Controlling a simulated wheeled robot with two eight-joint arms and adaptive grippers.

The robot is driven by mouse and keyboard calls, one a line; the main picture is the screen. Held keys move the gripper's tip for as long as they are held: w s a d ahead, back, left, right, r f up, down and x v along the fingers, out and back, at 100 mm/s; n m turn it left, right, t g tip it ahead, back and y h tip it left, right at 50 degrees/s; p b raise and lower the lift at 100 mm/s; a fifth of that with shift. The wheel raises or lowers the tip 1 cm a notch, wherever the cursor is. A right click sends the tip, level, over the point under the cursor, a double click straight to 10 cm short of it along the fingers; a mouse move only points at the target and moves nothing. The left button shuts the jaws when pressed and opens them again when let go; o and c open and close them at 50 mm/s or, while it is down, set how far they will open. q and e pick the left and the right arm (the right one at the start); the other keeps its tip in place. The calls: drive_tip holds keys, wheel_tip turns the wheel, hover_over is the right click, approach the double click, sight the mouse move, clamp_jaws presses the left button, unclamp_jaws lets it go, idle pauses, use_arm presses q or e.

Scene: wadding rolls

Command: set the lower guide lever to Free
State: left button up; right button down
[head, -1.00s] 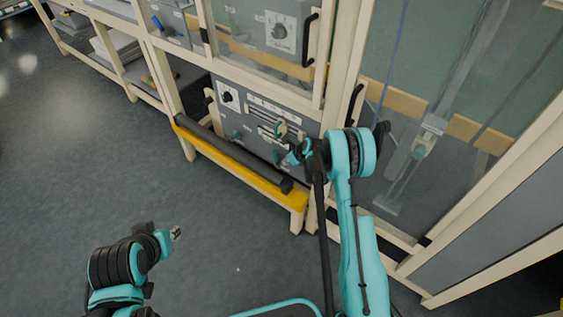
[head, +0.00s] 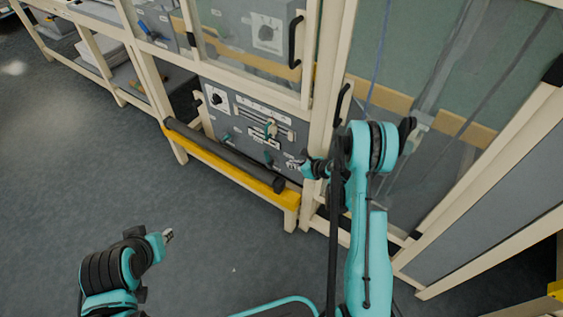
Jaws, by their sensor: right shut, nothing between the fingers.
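The grey control panel (head: 240,112) sits low in the cream frame, with slotted guides and small labels too small to read. My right gripper (head: 308,168) is shut and empty, at the panel's lower right, to the right of the handles. My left gripper (head: 168,235) is over the floor at lower left, far from the panel; its jaw state is unclear.
A dark roll (head: 225,155) lies along a yellow ledge (head: 230,175) in front of the panel. A black dial (head: 216,98) is at the panel's upper left. A cream post (head: 322,100) stands close to my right arm. The floor at left is clear.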

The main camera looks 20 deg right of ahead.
drive_tip(key=x, duration=0.4)
drive_tip(key=b, duration=0.2)
approach(269, 159)
drive_tip(key=x, duration=0.5)
drive_tip(key=shift+w+a+r+b, duration=0.1)
drive_tip(key=shift+w+a+b, duration=0.2)
drive_tip(key=shift+w, duration=0.3)
